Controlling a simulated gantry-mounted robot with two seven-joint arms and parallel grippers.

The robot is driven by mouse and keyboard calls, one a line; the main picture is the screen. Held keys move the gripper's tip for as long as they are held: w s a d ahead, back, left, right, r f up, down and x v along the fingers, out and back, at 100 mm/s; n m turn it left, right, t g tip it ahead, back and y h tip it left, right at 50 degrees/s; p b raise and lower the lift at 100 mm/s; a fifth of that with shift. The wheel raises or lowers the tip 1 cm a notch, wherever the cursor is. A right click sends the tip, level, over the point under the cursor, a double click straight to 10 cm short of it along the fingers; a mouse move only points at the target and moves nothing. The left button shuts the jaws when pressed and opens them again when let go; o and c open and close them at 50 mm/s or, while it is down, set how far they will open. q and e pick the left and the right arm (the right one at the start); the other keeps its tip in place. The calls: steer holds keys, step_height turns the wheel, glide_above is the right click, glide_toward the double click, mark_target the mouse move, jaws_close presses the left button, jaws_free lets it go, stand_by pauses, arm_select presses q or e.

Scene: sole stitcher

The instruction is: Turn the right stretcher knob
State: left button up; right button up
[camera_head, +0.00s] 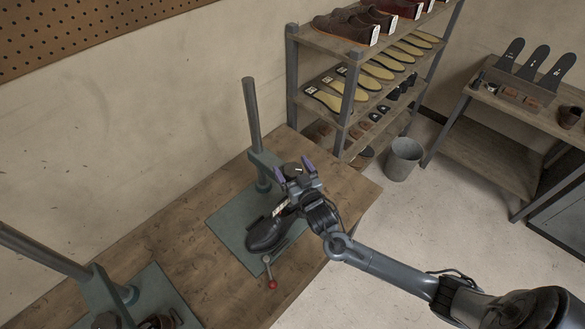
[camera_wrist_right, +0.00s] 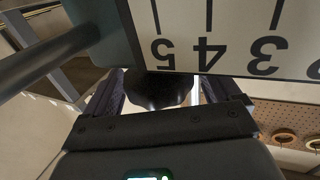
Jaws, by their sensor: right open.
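The right stretcher stands on a green base plate (camera_head: 228,222) on the wooden bench, with a black shoe (camera_head: 265,232) on it. A dark rounded knob (camera_wrist_right: 160,88) shows between the fingers of my right gripper in the right wrist view, below a white scale plate (camera_wrist_right: 225,35) with upside-down numbers. My right gripper (camera_head: 294,168) is open at the stretcher's upper end, its fingers on either side of the knob. I cannot tell whether they touch it. My left gripper is out of view.
A lever with a red ball (camera_head: 272,285) sticks out at the front of the right stretcher. A second stretcher (camera_head: 106,298) stands at the lower left. A shoe rack (camera_head: 345,117) and a grey bin (camera_head: 403,160) stand beyond the bench.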

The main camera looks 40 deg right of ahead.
steer(key=c, duration=1)
steer(key=shift+o, duration=0.2)
steer(key=m+g+h, duration=0.1)
steer(key=m+h, duration=0.2)
steer(key=h, duration=0.1)
steer(key=shift+g, duration=0.4)
steer(key=shift+m+g+h, duration=0.8)
steer(key=shift+m+h, duration=0.1)
steer(key=shift+h, duration=0.5)
steer(key=shift+d, duration=0.1)
steer(key=o, duration=1)
steer(key=shift+c, duration=0.2)
